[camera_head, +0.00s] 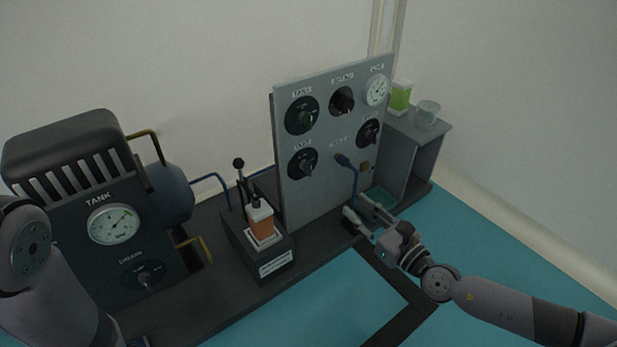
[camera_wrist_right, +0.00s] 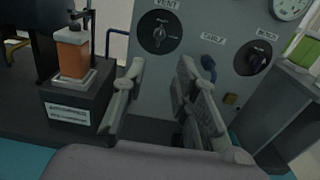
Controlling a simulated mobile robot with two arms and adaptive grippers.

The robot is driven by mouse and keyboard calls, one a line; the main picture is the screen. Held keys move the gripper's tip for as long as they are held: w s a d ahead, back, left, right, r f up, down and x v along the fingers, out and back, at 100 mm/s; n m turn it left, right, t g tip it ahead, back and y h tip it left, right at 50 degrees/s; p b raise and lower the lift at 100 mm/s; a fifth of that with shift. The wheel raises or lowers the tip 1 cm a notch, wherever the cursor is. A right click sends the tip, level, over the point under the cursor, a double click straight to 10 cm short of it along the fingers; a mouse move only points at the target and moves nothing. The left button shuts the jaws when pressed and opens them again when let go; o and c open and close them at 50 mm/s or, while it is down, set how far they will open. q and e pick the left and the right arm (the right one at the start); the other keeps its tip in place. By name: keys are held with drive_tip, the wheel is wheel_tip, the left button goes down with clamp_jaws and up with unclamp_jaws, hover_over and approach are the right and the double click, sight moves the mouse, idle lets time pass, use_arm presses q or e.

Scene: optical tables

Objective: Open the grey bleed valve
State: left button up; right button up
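A grey upright panel (camera_head: 322,205) carries several dark round knobs. The upper-left knob (camera_head: 302,115), upper-middle knob (camera_head: 342,101), lower-left knob (camera_head: 303,163) and right knob (camera_head: 368,133) show in the head view. The labels are small and blurred, so I cannot tell surely which knob is the bleed valve. In the right wrist view, the knob marked VENT (camera_wrist_right: 160,32) is ahead and another knob (camera_wrist_right: 254,58) is to its right. My right gripper (camera_head: 358,212) is open and empty, low in front of the panel; its spread fingers also show in the wrist view (camera_wrist_right: 161,70). My left gripper is out of view.
A tank unit (camera_head: 90,262) is at left. A grey shelf (camera_head: 436,135) with a green-filled container (camera_head: 400,97) is at right.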

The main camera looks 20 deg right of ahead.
sight(311, 168)
drive_tip(key=b+x, duration=0.1)
drive_tip(key=x, duration=1.6)
clamp_jaws()
